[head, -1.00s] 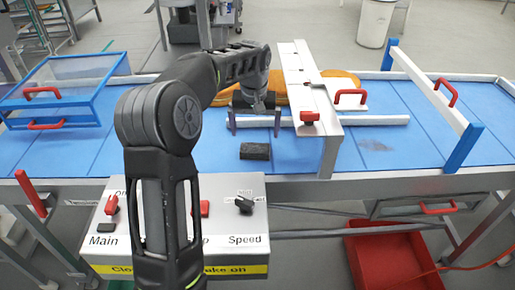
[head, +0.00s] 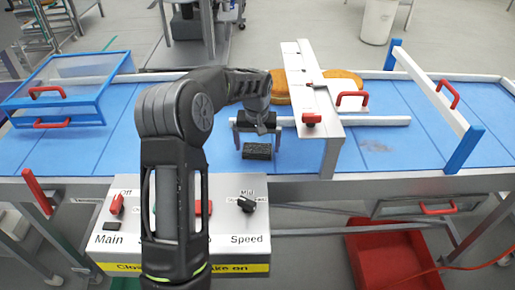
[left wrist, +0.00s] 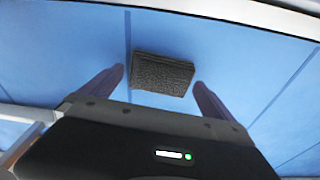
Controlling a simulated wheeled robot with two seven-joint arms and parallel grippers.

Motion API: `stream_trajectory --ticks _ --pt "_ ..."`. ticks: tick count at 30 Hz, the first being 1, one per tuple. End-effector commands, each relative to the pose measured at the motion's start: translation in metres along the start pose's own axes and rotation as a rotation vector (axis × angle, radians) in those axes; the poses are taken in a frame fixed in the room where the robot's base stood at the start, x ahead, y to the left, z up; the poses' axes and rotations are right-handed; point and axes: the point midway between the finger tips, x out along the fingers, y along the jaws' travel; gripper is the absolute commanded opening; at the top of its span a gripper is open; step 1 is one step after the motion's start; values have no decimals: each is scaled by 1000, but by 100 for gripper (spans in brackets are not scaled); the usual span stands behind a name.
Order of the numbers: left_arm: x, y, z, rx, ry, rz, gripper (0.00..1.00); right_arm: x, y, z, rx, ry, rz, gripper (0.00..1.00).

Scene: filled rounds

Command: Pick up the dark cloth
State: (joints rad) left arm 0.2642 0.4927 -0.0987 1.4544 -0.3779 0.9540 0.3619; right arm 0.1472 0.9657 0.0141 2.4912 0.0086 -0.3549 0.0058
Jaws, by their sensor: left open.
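The dark cloth (head: 257,151) is a small, folded, dark grey block lying on the blue belt near its front edge. In the left wrist view the dark cloth (left wrist: 162,74) shows a rough, speckled surface and lies just beyond and between the two fingertips. My left gripper (head: 257,144) is open and empty, pointing down just behind and above the cloth. In the left wrist view its fingers (left wrist: 158,76) spread to either side of the cloth without visible contact. My right gripper is not in view.
A white gantry (head: 312,90) with a red knob stands right of the gripper, with orange-brown rounds (head: 343,77) behind it. A white guide bar (head: 370,121) crosses the belt. A control box (head: 240,222) stands in front; a blue-framed guard (head: 70,92) is at left.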

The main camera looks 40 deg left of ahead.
Motion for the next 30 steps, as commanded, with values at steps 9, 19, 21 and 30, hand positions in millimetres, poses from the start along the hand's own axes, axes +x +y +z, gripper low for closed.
stream_trajectory --ticks 9,19,21,30 --pt "8 0 0 0 0 1 100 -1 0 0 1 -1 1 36" --pt "8 0 0 0 0 0 100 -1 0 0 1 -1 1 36" --pt "8 0 0 0 0 0 98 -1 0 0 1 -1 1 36" --pt "8 0 0 0 0 0 74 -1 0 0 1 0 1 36"
